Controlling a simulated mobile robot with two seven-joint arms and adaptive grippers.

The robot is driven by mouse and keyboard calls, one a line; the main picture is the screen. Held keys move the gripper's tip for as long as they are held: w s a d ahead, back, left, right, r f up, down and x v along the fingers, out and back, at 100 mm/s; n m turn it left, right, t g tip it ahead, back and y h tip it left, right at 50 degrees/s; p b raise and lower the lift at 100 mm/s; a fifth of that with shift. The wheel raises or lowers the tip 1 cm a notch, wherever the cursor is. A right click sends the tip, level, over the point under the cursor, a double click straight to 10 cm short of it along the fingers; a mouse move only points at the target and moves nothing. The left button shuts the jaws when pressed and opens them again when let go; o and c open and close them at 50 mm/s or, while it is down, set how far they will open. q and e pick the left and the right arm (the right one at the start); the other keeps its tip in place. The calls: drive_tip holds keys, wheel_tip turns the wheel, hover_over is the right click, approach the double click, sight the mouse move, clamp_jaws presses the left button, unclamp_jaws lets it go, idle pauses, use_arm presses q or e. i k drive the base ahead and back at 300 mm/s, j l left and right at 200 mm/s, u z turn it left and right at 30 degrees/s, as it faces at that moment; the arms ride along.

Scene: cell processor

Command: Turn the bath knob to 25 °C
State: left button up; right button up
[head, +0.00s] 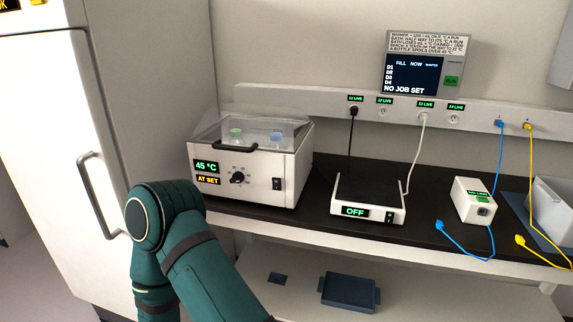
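The bath (248,199) is a white box at the left end of the dark bench, with a clear lid over its top. Its black knob (237,178) is on the front face, right of a green display (206,166) reading 45 °C. A yellow display (207,180) below reads AT SET. Two bottles, one with a green cap (236,133) and one with a blue cap (276,137), show through the lid. A teal arm of mine is in front of and below the bath. Neither gripper shows in the view.
A black-topped device (369,189) reading OFF stands right of the bath. A small white box (474,201) and loose blue (466,250) and yellow (545,253) cables lie further right. A white fridge (62,130) stands left. A dark tray (349,292) is on the lower shelf.

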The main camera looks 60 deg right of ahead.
sight(238, 177)
drive_tip(key=z, duration=1.85)
